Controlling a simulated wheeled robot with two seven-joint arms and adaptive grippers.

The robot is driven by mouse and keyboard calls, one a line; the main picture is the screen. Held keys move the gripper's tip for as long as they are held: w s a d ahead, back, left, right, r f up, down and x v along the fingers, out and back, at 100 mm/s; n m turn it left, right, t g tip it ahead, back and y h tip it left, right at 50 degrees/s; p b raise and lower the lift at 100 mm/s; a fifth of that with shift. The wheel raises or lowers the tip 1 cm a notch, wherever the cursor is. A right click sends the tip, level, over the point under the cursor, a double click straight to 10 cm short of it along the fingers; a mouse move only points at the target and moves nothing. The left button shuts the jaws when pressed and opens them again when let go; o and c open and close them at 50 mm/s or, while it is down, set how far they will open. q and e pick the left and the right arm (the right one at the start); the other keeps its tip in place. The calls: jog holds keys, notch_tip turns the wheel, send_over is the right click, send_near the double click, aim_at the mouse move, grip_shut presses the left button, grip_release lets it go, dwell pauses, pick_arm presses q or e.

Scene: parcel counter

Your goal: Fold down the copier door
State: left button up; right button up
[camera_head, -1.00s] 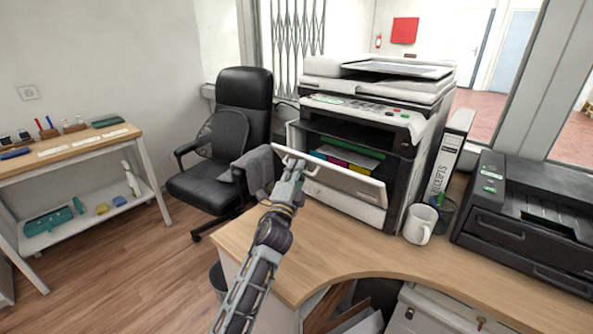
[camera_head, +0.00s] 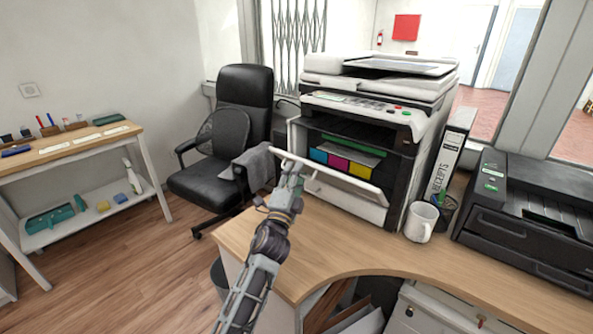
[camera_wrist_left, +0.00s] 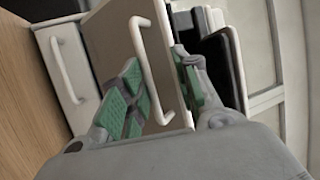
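The copier (camera_head: 372,120) stands on the wooden counter with its white front door (camera_head: 345,184) tilted partly down, hinged at the bottom. Colored cartridges (camera_head: 338,161) show in the opening behind it. My left gripper (camera_head: 291,172) is at the door's upper left part. In the left wrist view, its green-padded fingers (camera_wrist_left: 165,92) are apart, with the door panel (camera_wrist_left: 112,45) and its white handle (camera_wrist_left: 147,65) by and between them. I cannot tell which pads touch the door. My right gripper is not in view.
A white mug (camera_head: 420,222), a receipts binder (camera_head: 450,160) and a black printer (camera_head: 530,215) stand right of the copier. The counter (camera_head: 330,258) in front of the door is clear. A black office chair (camera_head: 232,135) stands to the left.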

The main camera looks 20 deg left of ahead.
pick_arm(q)
jog(key=v, duration=0.4)
jog(key=shift+s, duration=0.3)
jog(key=shift+s, duration=0.1)
dwell(0.5)
